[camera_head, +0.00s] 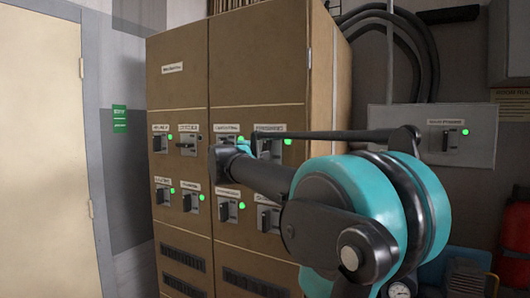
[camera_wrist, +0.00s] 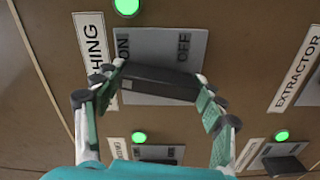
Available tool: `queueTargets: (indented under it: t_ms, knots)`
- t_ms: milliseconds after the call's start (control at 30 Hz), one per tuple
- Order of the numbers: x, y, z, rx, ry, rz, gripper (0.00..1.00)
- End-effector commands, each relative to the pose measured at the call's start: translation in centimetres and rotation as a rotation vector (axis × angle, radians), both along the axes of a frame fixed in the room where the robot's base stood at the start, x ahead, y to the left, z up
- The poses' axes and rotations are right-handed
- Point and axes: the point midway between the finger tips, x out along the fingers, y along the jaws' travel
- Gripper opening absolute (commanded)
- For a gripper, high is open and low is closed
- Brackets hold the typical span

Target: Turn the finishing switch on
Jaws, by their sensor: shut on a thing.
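The finishing switch shows in the wrist view as a grey plate (camera_wrist: 165,48) marked ON at the left and OFF at the right, beside a label (camera_wrist: 93,50) of which "HING" is readable. Its dark bar-shaped handle (camera_wrist: 158,84) lies across the plate, slightly tilted. My gripper (camera_wrist: 160,76) is shut on this handle, one finger at each end. In the head view, my gripper (camera_head: 230,155) is at the upper row of switches on the brown cabinet (camera_head: 255,65) and hides part of the switch there. A green lamp (camera_wrist: 127,6) is lit near the label.
More switches with lit green lamps sit close by, including one labelled EXTRACTOR (camera_wrist: 296,68) in the wrist view. A grey wall box (camera_head: 470,120) with its own switch stands right of the cabinet. A pale door (camera_head: 40,150) is at the left.

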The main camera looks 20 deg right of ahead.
Motion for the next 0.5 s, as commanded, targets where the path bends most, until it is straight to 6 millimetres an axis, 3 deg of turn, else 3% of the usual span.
queueTargets:
  t_ms: [500]
  knots:
    - [0.01,0.03,-0.05,-0.123,0.159,0.001,0.41]
